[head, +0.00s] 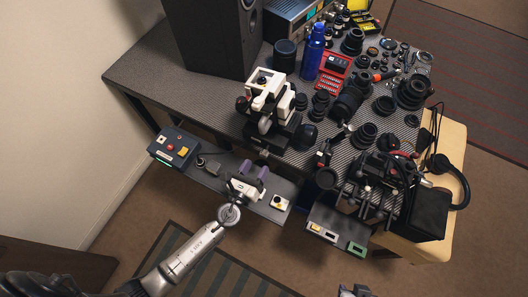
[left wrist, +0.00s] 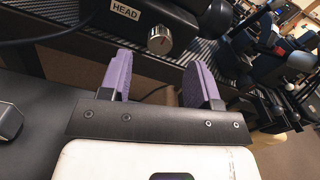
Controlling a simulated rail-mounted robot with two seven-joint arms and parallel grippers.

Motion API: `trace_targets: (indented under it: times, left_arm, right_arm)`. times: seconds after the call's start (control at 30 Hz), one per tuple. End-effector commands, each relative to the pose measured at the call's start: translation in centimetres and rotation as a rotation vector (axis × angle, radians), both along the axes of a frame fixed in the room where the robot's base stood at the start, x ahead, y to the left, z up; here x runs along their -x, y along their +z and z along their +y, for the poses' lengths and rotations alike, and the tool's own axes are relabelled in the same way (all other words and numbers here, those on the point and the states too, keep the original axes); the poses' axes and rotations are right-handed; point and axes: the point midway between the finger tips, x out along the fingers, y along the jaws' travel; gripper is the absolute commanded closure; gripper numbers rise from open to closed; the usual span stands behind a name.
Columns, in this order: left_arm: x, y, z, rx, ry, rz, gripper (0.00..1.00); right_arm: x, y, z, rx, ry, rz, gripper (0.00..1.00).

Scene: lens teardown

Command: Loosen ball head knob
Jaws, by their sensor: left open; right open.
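My left gripper (left wrist: 160,78) has two purple fingers, spread apart and empty. The knob shows beyond them, roughly in line with the gap and not touched. In the head view my left gripper (head: 252,172) is in front of the table's front edge, below a white and black instrument (head: 267,88). My right gripper (head: 355,291) is only partly in view at the bottom edge, apart from everything.
The patterned table (head: 150,75) holds many dark lens parts, a blue bottle (head: 313,52) and a red tool case (head: 334,72). A control box (head: 174,147) with buttons sits at the left on a low shelf. A wooden side table with headphones (head: 455,180) stands right.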

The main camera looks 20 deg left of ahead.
Motion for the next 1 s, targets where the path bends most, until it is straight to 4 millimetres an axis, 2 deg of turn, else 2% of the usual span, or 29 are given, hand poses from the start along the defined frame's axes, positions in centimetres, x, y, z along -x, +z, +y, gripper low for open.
trace_targets:
  times: [0.03,0.2,0.4,0.87,1.0]
  left_arm:
    - [-1.0,0.2,-0.1,0.002,0.001,-0.002,0.43]
    - [-3.5,0.1,-0.3,0.003,0.001,0.0,0.43]
    - [-5.4,0.0,-0.5,0.002,0.0,0.0,0.43]
    - [-6.1,0.0,-0.5,0.003,0.0,0.0,0.43]
    - [-6.1,0.0,-0.5,0.003,0.0,0.0,0.55]
  right_arm:
    - [0.0,0.1,0.0,-0.001,-0.001,0.0,0.57]
    - [0.0,0.1,0.1,-0.005,-0.004,0.001,0.57]
    - [0.1,0.1,0.3,-0.009,-0.006,0.001,0.57]
    - [0.1,0.0,0.3,-0.01,-0.006,0.002,0.57]
    - [0.1,0.0,0.2,-0.006,-0.003,0.002,0.57]
